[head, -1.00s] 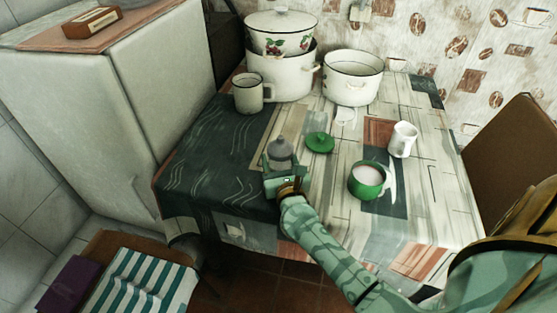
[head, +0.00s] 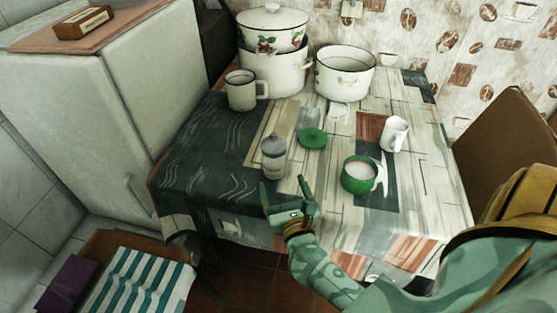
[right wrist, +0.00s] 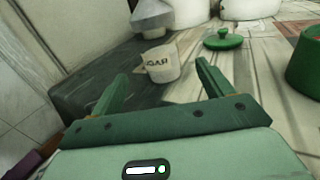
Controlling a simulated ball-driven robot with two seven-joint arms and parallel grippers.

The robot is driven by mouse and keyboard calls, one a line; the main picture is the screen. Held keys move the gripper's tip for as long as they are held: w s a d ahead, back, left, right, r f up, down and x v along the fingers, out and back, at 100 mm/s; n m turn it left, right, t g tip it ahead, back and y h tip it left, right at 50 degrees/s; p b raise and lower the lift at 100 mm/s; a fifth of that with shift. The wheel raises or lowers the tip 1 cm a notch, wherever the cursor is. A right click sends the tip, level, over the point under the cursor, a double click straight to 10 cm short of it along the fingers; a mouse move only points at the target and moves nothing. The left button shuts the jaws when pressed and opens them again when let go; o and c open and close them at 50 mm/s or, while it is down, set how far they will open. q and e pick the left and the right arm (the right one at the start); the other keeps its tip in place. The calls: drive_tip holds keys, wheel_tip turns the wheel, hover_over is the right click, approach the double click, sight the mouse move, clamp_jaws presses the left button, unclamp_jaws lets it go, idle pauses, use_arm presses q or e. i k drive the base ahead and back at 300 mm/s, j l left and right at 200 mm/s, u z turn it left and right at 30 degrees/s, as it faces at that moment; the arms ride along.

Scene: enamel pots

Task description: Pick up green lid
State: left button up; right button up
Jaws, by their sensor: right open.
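The green lid (head: 312,138) lies flat on the table, to the right of and a little beyond a sugar jar with a grey top (head: 273,158). My right gripper (head: 284,183) is open and empty at the near side of the jar, with the lid farther off beyond its fingers. In the right wrist view the lid (right wrist: 223,42), with its round knob, shows beyond the right finger. The jar's lettered white body (right wrist: 160,64) shows beyond the gap between the fingers (right wrist: 160,75). My left gripper is not in view.
A green pot with pale contents (head: 361,177) and a white cup (head: 395,134) stand right of the lid. A mug (head: 241,91), stacked pots (head: 274,72) and a white pot (head: 344,75) stand at the back. Bare table lies between gripper and lid.

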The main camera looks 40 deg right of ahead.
sight(311, 138)
drive_tip(key=z, duration=1.35)
